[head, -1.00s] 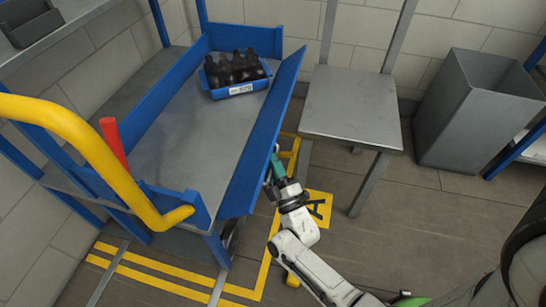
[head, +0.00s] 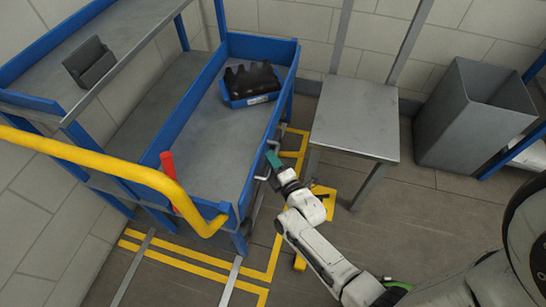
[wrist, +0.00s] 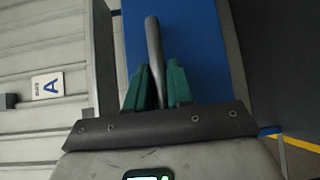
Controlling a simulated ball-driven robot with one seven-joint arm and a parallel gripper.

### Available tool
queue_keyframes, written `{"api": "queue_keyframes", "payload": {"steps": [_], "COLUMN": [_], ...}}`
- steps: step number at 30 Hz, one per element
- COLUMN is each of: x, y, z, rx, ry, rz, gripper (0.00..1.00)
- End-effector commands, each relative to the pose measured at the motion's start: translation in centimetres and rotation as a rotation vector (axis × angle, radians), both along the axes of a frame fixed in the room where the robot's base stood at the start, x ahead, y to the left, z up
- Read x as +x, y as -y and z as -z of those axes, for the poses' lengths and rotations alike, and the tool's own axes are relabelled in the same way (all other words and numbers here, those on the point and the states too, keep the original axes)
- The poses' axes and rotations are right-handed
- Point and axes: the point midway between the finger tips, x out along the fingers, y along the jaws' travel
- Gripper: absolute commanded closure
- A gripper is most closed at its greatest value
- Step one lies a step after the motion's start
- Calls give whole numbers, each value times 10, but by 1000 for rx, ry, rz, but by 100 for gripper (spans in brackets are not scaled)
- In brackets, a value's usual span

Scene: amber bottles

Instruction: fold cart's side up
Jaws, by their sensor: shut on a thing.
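The cart (head: 212,150) has a grey deck with blue walls. Its near side (head: 279,108), a long blue panel, stands about upright along the deck's right edge; I cannot tell whether it is latched. My gripper (head: 274,162) is at the outer face of this side, shut on its metal handle (head: 263,177). In the wrist view, the green fingers (wrist: 158,92) stand on either side of the grey handle bar (wrist: 153,45), with the blue panel (wrist: 197,45) behind it. The fingers partly hide the bar.
A blue crate (head: 262,99) of dark bottles (head: 252,78) stands at the deck's far end. A yellow push bar (head: 110,164) and a red lever (head: 168,172) are at the near end. A grey table (head: 355,120) and grey bin (head: 470,115) stand to the right.

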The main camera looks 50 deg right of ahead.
Motion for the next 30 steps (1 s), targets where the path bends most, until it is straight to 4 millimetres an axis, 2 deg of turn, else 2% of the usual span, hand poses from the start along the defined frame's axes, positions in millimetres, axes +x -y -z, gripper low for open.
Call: {"api": "queue_keyframes", "payload": {"steps": [3,23,24,30], "x": [0,2,2,1], "y": [0,-1,-2,-1], "z": [-5,-5,-5,-4], "rx": [1,3,3,3], "ry": [3,4,4,3], "rz": [1,-4,-4,-2], "gripper": [100,100,76,59]}}
